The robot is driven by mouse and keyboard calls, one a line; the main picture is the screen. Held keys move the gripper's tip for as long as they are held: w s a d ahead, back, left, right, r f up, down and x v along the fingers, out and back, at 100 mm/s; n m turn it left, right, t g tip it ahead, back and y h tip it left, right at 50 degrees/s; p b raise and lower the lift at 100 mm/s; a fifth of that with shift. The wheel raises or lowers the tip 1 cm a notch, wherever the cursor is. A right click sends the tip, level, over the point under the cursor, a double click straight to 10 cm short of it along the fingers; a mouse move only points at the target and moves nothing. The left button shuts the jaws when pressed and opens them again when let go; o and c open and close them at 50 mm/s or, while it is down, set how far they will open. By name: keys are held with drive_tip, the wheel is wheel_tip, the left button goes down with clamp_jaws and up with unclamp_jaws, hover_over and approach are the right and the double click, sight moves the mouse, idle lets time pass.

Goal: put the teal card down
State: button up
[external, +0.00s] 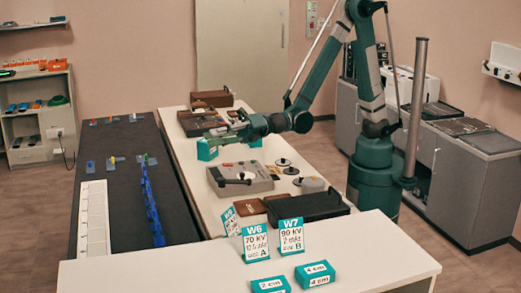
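A small teal card (206,150) is at the tip of my gripper (216,137), above the long white table and left of the grey control box. My gripper appears shut on it; the fingertips are small and partly merge with the card. Two larger teal-and-white cards, W6 (255,244) and W7 (291,236), stand upright on the front white counter. Another teal-edged card (231,221) stands behind W6, partly hidden by it.
A grey control box (240,178) and a dark tray (306,207) occupy the white table (203,210). Teal blocks marked 2 cm (270,285) and 4 cm (315,274) lie on the front counter. The dark table (120,200) at left holds a white strip and blue pieces.

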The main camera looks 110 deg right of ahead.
drive_tip(key=s+d+r+m+h, duration=0.2)
drive_tip(key=d+m+h, duration=0.1)
drive_tip(key=d+m, duration=0.25)
drive_tip(key=s+d+r+m+h, duration=0.2)
drive_tip(key=d+r+m, duration=0.15)
drive_tip(key=d, duration=0.25)
drive_tip(key=s+d+f+m+g+h, duration=0.2)
drive_tip(key=s+d+m+g+h, duration=0.15)
drive_tip(key=s+d+m, duration=0.6)
drive_tip(key=s+f+m+g+y, duration=0.1)
drive_tip(key=s+f+m+g, duration=0.2)
drive_tip(key=s, duration=1.1)
drive_tip(key=s+f+m+g, duration=0.4)
drive_tip(key=s+f+m, duration=0.4)
drive_tip(key=s, duration=0.6)
drive_tip(key=shift+d+f+y, duration=0.15)
drive_tip(key=shift+d+y, duration=0.2)
drive_tip(key=shift+d, duration=0.05)
drive_tip(key=shift+o, duration=0.3)
